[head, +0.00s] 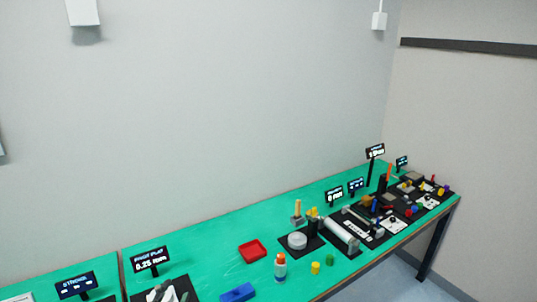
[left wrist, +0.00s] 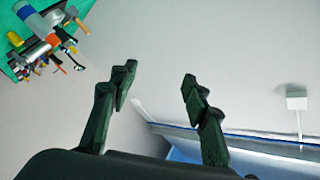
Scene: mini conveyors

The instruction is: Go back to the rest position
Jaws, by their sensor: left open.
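My left gripper (left wrist: 157,88) shows in the left wrist view, its two dark fingers spread apart with nothing between them. Neither gripper can be made out in the head view. My right gripper is in neither view.
A long green bench (head: 215,236) runs along the wall. It bears a red tray (head: 252,251), a blue block (head: 238,293), a bottle (head: 280,268), a mini conveyor (head: 340,235) and small display signs (head: 151,259). Its right end is crowded; floor shows beyond it.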

